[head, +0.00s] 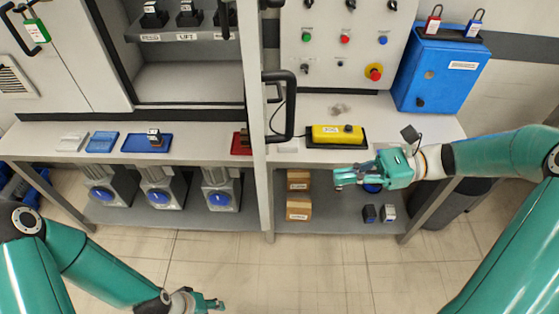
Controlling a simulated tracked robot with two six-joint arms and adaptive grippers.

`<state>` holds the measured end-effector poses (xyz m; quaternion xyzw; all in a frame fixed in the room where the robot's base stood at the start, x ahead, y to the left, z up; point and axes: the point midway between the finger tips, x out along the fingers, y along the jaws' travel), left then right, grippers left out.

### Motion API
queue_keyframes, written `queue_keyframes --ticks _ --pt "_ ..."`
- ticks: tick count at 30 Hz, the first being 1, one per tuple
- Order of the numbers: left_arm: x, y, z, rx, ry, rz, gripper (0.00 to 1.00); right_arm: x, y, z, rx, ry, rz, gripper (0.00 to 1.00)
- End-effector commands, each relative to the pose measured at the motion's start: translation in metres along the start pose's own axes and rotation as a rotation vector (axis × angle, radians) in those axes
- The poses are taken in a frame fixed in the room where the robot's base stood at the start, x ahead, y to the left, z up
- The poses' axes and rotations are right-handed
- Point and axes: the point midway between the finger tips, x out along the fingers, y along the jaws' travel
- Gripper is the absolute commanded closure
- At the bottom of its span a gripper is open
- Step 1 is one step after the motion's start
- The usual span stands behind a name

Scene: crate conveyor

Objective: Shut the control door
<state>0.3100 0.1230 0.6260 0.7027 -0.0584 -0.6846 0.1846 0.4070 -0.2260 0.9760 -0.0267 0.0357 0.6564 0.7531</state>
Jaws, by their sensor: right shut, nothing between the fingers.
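The control door (257,150) stands open and shows almost edge-on, jutting out over the bench between the shelf cabinet and the button panel. Its black bar handle (291,105) is on the door's right side. The control panel (345,55), with coloured buttons and a red knob on yellow, lies uncovered to the right of the door. My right gripper (342,178) is shut and empty, in front of the bench edge, right of the door and below its handle, not touching either. My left gripper (217,304) is low at the bottom edge, far from the door; its finger gap is unclear.
A yellow button box (338,134) sits on a black tray on the bench, right of the door. A blue box (438,72) with padlocks above stands at right. Motors (163,188) and cartons (299,208) fill the lower shelf. The floor in front is clear.

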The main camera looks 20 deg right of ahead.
Motion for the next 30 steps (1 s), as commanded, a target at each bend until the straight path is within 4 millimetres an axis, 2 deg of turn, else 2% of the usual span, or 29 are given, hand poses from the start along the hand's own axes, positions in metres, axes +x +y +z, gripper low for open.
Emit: queue_keyframes --ticks 1,3,8,14,24,30 --pt "-0.002 0.001 0.0 0.0 0.0 0.0 0.6 -0.007 -0.001 0.016 -0.004 -0.036 -0.01 1.0" --pt "-0.003 0.001 0.0 0.0 0.0 0.0 0.6 -0.012 -0.001 0.029 -0.005 -0.07 -0.015 1.0" --pt "-0.004 0.002 0.0 0.0 0.0 0.0 0.6 -0.005 -0.001 0.038 -0.005 -0.094 -0.013 1.0" --pt "-0.009 0.003 0.0 0.0 0.0 0.0 0.6 0.028 -0.001 0.041 -0.005 -0.092 -0.008 1.0" --pt "-0.018 0.006 0.0 0.0 0.0 0.0 0.6 0.096 -0.001 0.046 -0.004 -0.091 -0.007 1.0" --pt "-0.021 0.008 0.0 0.0 0.0 0.0 0.6 0.119 -0.002 0.047 -0.005 -0.09 -0.01 1.0"
